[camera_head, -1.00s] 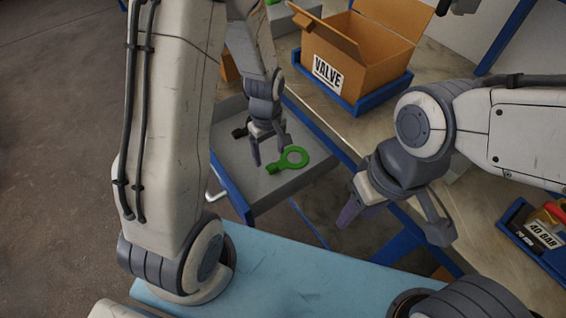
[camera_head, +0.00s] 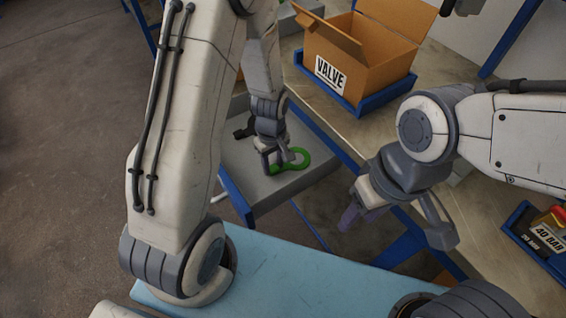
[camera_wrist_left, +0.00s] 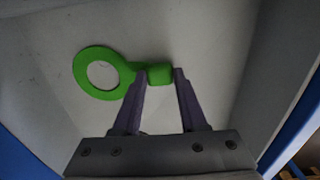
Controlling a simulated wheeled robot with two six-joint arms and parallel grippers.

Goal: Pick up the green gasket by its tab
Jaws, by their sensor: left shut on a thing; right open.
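The green gasket (camera_head: 303,164), a flat ring with a tab, lies in the open grey drawer (camera_head: 243,158). My left gripper (camera_head: 273,167) reaches down into the drawer at the tab end and partly hides it in the head view. In the left wrist view, the gasket's ring (camera_wrist_left: 122,73) is to the left and its block-like tab (camera_wrist_left: 160,74) sits between the fingertips of the left gripper (camera_wrist_left: 160,80), which is shut on it. The gasket appears still low at the drawer floor. My right gripper (camera_head: 396,224) is open and empty, right of the drawer.
A dark object (camera_head: 243,131) is in the drawer beside the left gripper. An open cardboard box marked VALVE (camera_head: 352,62) stands in a blue tray on the worktop behind. The drawer walls surround the left gripper.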

